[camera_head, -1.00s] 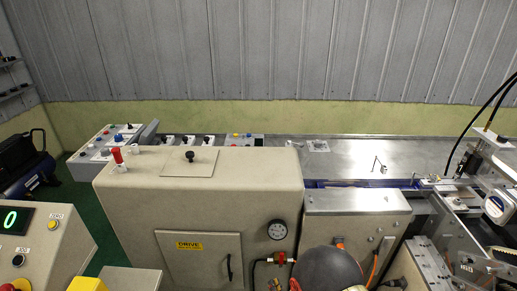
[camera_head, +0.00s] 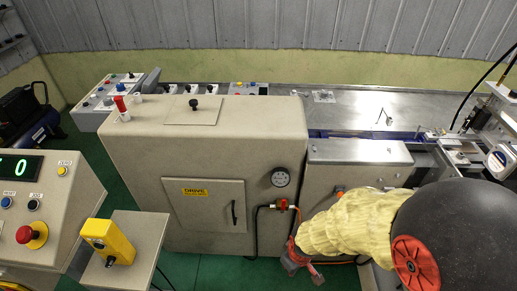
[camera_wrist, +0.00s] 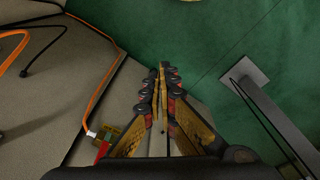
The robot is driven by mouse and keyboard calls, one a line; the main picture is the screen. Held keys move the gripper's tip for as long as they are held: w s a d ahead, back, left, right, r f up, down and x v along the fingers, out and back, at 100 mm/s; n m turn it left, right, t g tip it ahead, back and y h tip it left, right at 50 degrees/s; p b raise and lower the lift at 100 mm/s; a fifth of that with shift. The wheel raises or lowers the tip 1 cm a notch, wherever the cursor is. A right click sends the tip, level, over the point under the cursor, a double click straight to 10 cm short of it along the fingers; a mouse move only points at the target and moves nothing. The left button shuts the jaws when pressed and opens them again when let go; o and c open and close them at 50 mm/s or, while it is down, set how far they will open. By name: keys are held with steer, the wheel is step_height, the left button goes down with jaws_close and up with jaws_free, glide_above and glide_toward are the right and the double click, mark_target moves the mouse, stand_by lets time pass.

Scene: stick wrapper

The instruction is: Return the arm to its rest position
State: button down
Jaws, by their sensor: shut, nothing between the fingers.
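My gripper (camera_head: 303,264) shows at the bottom centre of the head view, at the end of my yellow-sleeved arm. It is low in front of the machine's lower side. In the wrist view its two fingers (camera_wrist: 161,70) are together, with nothing between them, and point over the green floor. My dark arm joint with a red cap hides the lower right of the head view.
The beige machine cabinet (camera_head: 205,165) stands left of my gripper, with a gauge (camera_head: 280,177) and a red valve (camera_head: 283,205) close by. A control panel (camera_head: 35,215) and a yellow switch box (camera_head: 108,241) are at left. Orange cable (camera_wrist: 98,32) runs beside the fingers. Green floor (camera_wrist: 200,30) is open ahead.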

steer(key=s+d+r+m+t, duration=0.1)
steer(key=s+d+r+m, duration=0.1)
steer(key=r, duration=0.9)
steer(key=s+d+r+m+t, duration=0.1)
steer(key=s+d+r+m, duration=0.1)
steer(key=r, duration=0.9)
steer(key=s+d+r+m+t, duration=0.1)
steer(key=d+r+m+t, duration=0.1)
steer(key=r, duration=0.9)
steer(key=d+m, duration=0.1)
steer(key=d, duration=0.1)
steer(key=shift+s+d, duration=0.3)
steer(key=shift+s, duration=0.1)
